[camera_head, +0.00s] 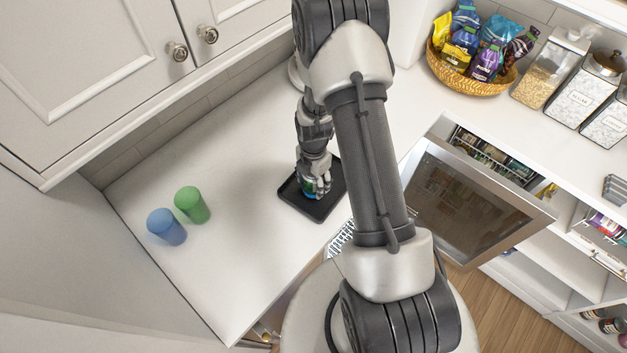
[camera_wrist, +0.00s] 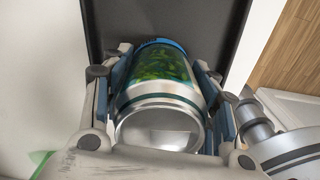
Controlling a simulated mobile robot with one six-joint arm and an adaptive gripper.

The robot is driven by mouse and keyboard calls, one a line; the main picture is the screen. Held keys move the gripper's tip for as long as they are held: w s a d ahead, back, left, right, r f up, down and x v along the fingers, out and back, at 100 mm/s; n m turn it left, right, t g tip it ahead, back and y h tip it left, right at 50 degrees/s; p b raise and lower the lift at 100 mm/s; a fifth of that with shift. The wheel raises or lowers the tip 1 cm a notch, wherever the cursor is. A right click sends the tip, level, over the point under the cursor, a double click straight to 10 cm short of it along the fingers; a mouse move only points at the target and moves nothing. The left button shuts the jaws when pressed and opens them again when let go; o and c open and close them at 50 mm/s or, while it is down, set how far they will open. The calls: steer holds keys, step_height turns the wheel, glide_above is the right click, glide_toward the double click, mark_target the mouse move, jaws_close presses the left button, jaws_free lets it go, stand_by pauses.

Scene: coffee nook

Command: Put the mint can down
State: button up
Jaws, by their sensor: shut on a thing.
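The mint can (camera_wrist: 160,95) has a silver end and a green leafy, blue-edged side in the wrist view. My gripper (camera_wrist: 160,85) is shut on it, with a finger on each side. In the head view, my gripper (camera_head: 314,188) and a small part of the can (camera_head: 309,186) show over a black tray (camera_head: 323,214) on the white counter. The tray also shows behind the can in the wrist view (camera_wrist: 110,15). I cannot tell whether the can touches the tray.
A green cylinder (camera_head: 192,205) and a blue cylinder (camera_head: 166,227) stand on the counter (camera_head: 235,270) at the left. A snack basket (camera_head: 470,75) and several jars (camera_head: 555,70) stand at the back right. A glass-fronted door (camera_head: 465,205) hangs open at the right.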

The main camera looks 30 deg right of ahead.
steer(key=shift+s, duration=0.1)
steer(key=shift+f+b, duration=0.2)
steer(key=shift+b, duration=0.1)
steer(key=o, duration=1.4)
steer(key=shift+r, duration=0.1)
